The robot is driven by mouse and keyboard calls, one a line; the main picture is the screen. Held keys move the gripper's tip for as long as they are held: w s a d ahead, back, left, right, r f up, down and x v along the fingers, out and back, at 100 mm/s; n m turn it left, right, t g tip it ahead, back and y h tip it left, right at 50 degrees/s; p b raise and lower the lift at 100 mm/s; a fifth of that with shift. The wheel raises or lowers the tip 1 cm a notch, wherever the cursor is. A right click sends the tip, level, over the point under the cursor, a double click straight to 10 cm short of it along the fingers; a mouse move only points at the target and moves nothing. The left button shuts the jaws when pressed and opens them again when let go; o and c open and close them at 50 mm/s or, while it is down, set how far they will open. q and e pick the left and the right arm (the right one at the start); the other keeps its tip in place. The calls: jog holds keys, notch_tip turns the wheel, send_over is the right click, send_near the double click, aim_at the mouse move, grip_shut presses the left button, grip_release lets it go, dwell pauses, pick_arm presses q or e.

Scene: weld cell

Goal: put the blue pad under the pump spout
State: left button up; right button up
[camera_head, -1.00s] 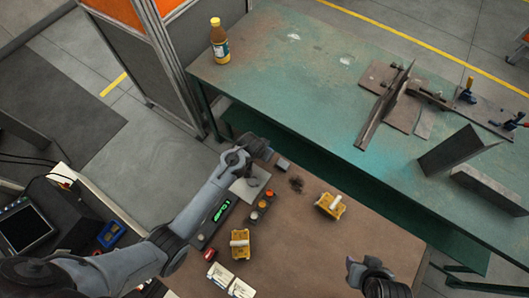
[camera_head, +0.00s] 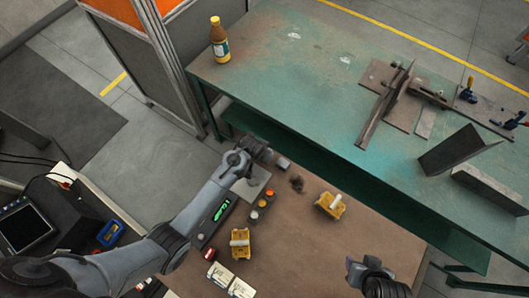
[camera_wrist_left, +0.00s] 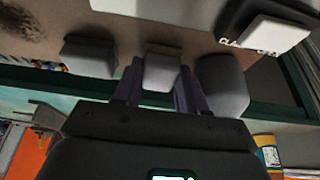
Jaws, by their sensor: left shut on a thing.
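My left gripper (camera_head: 262,150) is over the far left corner of the brown table. In the left wrist view its fingers (camera_wrist_left: 160,85) are shut on a small grey block (camera_wrist_left: 162,72). Another grey block (camera_wrist_left: 90,57) and a rounded grey piece (camera_wrist_left: 222,85) lie either side of the fingers. A grey plate (camera_head: 252,184) lies partly behind the wrist in the head view, beside a box with a green display (camera_head: 220,211). I cannot make out a blue pad or a pump spout for certain. My right gripper (camera_head: 356,270) hangs near the front right; its finger gap is unclear.
Two yellow items with white tops (camera_head: 240,243) (camera_head: 330,205), a button box (camera_head: 262,202) and white cards (camera_head: 230,281) lie on the brown table (camera_head: 300,245). A blue object (camera_head: 110,233) is at left. The green bench (camera_head: 290,85) holds a bottle (camera_head: 219,42) and metal parts.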

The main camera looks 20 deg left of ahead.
pick_arm(q)
jog(key=o, duration=0.8)
jog(key=shift+c, duration=0.2)
jog(key=shift+r, duration=0.35)
jog(key=d+p+v, duration=0.1)
jog(key=p+v, duration=0.1)
jog(key=v, duration=1)
jog(key=s+a+r, duration=0.2)
jog(key=s+r, duration=0.2)
jog(key=s, duration=0.7)
jog(key=s+a+r, duration=0.3)
jog(key=s, duration=0.8)
jog(key=shift+r+g+y, duration=0.3)
jog(key=shift+r+g, duration=0.05)
jog(key=shift+g, duration=0.05)
jog(key=shift+s+a, duration=0.1)
